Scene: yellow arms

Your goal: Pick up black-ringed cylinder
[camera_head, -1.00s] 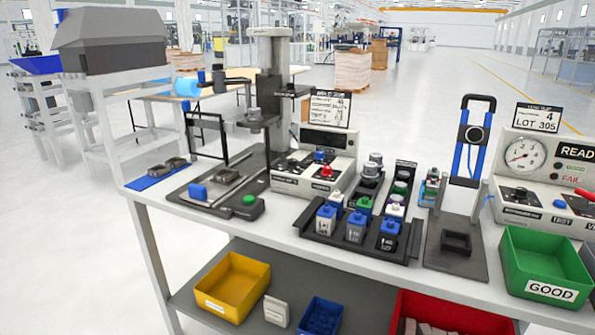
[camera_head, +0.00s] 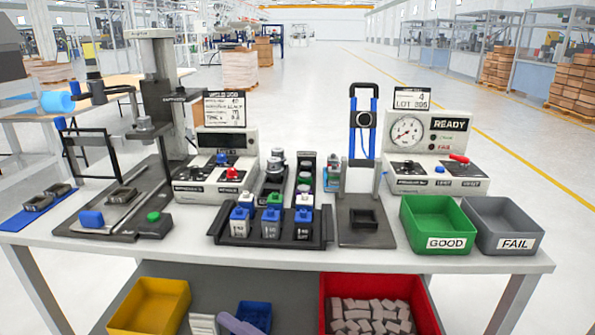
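Several small cylinders stand in a dark rack in the middle of the workbench. A grey and black cylinder (camera_head: 274,168) stands in the rack's left column, with a pale-topped one (camera_head: 278,154) just behind it. More cylinders with pale, green and dark parts (camera_head: 304,178) stand in the right column. At this size I cannot tell for sure which one is the black-ringed cylinder. Neither of my grippers is in view, and nothing is seen holding any cylinder.
A dark tray (camera_head: 225,238) of blue and white bottles stands in front of the rack. A press (camera_head: 157,80) and control box (camera_head: 218,178) stand left; a blue-framed fixture (camera_head: 364,238), tester (camera_head: 436,150), green GOOD bin (camera_head: 410,225) and grey FAIL bin (camera_head: 482,225) stand right.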

